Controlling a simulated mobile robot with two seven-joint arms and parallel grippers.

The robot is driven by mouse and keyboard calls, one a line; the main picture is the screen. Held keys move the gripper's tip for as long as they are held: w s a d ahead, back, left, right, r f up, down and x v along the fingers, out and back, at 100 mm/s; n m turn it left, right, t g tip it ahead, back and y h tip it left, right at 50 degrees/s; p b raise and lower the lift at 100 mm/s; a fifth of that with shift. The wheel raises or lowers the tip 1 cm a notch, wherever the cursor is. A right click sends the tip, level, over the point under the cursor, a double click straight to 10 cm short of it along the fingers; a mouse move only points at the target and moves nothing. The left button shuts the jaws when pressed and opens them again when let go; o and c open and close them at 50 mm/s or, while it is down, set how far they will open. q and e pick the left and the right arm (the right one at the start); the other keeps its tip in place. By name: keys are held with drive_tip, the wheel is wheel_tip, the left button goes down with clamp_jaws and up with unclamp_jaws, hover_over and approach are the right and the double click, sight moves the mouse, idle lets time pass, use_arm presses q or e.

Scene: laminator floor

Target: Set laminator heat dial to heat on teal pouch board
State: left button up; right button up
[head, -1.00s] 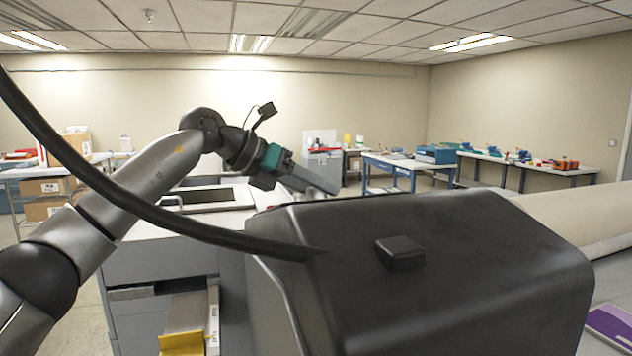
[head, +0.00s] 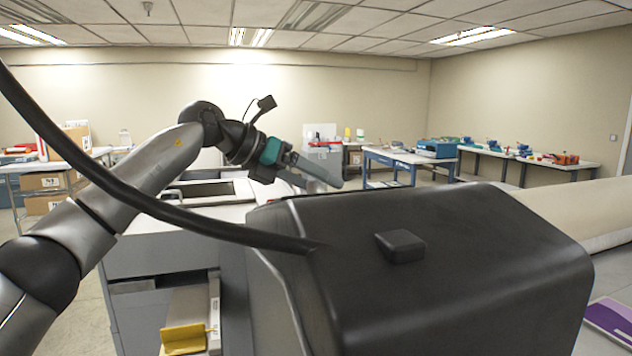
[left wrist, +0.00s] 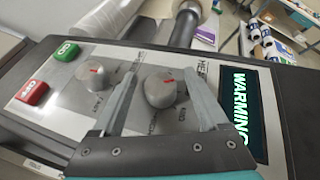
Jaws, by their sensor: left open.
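The laminator panel (left wrist: 62,108) shows in the left wrist view with two round grey dials. The right dial (left wrist: 160,90) has a red mark and stands beside a partly covered label starting "HE". My left gripper (left wrist: 163,72) is open, one finger on each side of this dial; I cannot tell whether they touch it. The other dial (left wrist: 97,76), also red-marked, is left of the fingers. I cannot make out a teal pouch board. My right gripper is not in view.
A green GO button (left wrist: 65,51) and a red button (left wrist: 32,92) sit at the panel's left. A roll (left wrist: 184,22) lies behind the panel. A blue-framed table (head: 400,157) and a long bench (head: 555,165) stand well back.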

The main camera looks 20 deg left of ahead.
use_arm(q)
drive_tip(key=v, duration=1.5)
drive_tip(key=shift+s, duration=0.15)
